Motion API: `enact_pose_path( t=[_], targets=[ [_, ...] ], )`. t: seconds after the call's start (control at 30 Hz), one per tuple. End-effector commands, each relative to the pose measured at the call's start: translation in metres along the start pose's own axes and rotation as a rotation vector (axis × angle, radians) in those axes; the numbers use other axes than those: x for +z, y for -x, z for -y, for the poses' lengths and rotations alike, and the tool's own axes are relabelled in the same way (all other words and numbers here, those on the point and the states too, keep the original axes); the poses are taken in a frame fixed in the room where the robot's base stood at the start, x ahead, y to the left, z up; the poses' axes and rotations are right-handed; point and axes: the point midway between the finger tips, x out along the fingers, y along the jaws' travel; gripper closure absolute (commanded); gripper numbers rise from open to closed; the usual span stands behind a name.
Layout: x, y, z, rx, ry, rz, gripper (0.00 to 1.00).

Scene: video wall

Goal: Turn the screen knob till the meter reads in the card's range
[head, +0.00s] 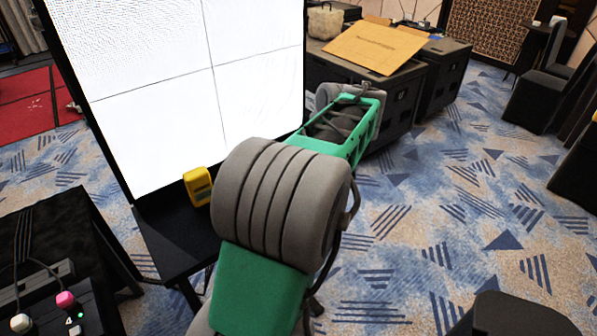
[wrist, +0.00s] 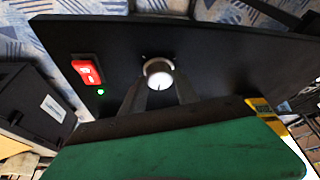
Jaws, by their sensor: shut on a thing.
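The screen (head: 190,85) is a large, bright white panel with thin dark seams in the head view. In the wrist view the screen knob (wrist: 158,74) is round and silver with a pale face, on a black panel. My gripper (wrist: 159,88) is shut on the knob, a finger on each side. A dark mark shows near the knob face's lower edge. The yellow meter (head: 198,186) stands at the screen's lower right; part of it also shows in the wrist view (wrist: 260,105). Its reading is too small to tell. I cannot make out the card. My gripper is hidden in the head view.
A red switch (wrist: 87,72) and a lit green lamp (wrist: 100,92) sit left of the knob. A black table at left holds a box with a pink knob (head: 66,300). Black cases (head: 400,100) stand behind my arm. Carpet at right is largely open.

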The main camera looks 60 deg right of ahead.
Motion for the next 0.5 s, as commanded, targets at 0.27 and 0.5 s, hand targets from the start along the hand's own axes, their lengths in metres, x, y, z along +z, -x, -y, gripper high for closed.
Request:
enact_pose_path(
  t=[0.27,0.5],
  targets=[
    [0.0003,-0.0008,0.0002,-0.001,-0.001,0.0,0.5],
    [0.0002,-0.0004,0.0,0.0,-0.001,0.0,0.42]
  ],
)
